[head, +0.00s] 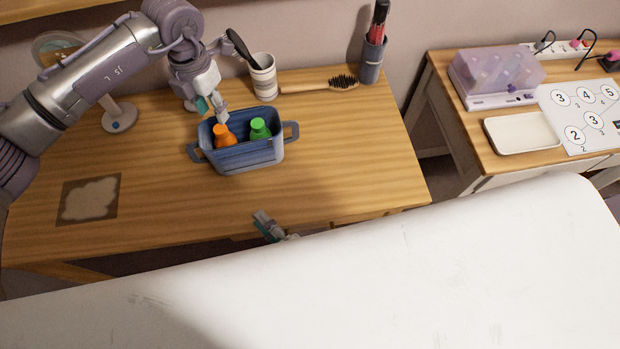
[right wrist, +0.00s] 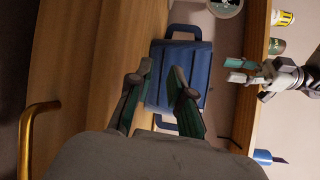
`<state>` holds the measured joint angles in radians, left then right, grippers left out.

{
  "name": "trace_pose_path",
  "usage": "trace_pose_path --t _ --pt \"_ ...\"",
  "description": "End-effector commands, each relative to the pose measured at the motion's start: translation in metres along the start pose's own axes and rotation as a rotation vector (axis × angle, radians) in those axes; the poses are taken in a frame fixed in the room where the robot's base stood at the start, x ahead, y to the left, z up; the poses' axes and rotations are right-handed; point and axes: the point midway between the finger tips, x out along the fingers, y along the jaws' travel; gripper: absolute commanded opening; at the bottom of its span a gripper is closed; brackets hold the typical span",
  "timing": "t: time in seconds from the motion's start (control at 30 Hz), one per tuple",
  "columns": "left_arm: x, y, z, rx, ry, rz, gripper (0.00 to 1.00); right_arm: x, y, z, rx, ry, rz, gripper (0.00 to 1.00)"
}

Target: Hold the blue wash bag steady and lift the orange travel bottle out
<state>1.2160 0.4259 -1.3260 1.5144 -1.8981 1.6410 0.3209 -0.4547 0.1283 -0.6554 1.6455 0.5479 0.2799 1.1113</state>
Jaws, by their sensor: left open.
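The blue wash bag (head: 252,157) stands upright on the wooden table with a handle at each end. The orange travel bottle (head: 224,136) stands in its left part, its upper part showing above the rim. My left gripper (head: 217,112) is open, just above and behind the orange bottle; I cannot tell whether it touches it. My right gripper (head: 266,224) is at the table's front edge, apart from the bag. In the right wrist view, my right gripper (right wrist: 156,82) is open with the bag (right wrist: 183,68) beyond its fingers, and my left gripper (right wrist: 236,70) is beside the bag.
A green bottle (head: 259,129) stands beside the orange one in the bag. Behind are a striped cup (head: 263,78), a hairbrush (head: 322,85), a dark holder (head: 371,62) and a round mirror stand (head: 118,116). The table right of the bag is clear.

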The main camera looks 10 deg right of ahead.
Motion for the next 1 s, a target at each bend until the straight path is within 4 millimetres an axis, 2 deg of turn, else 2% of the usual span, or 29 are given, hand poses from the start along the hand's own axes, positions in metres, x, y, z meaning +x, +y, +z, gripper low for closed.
trace_pose_path --t 0.1,0.3,0.5,0.63,0.77,1.0 --pt "0.000 0.000 0.000 0.000 0.000 0.000 0.42 0.006 -0.013 -0.032 0.338 0.090 -0.089 0.20" --pt "0.000 0.000 0.000 0.000 0.000 0.000 0.42 0.006 -0.031 -0.087 0.893 0.190 -0.294 0.20" --pt "0.000 0.000 0.000 0.000 0.000 0.000 0.42 0.000 -0.040 -0.122 1.236 0.215 -0.461 0.20" --pt "0.000 0.000 0.000 0.000 0.000 0.000 0.42 -0.002 -0.042 -0.132 1.327 0.215 -0.513 0.20" --pt "0.000 0.000 0.000 0.000 0.000 0.000 0.42 0.005 -0.044 -0.138 1.349 0.214 -0.524 0.20" --pt "0.000 0.000 0.000 0.000 0.000 0.000 0.42 0.042 -0.055 -0.155 1.346 0.212 -0.524 0.20"
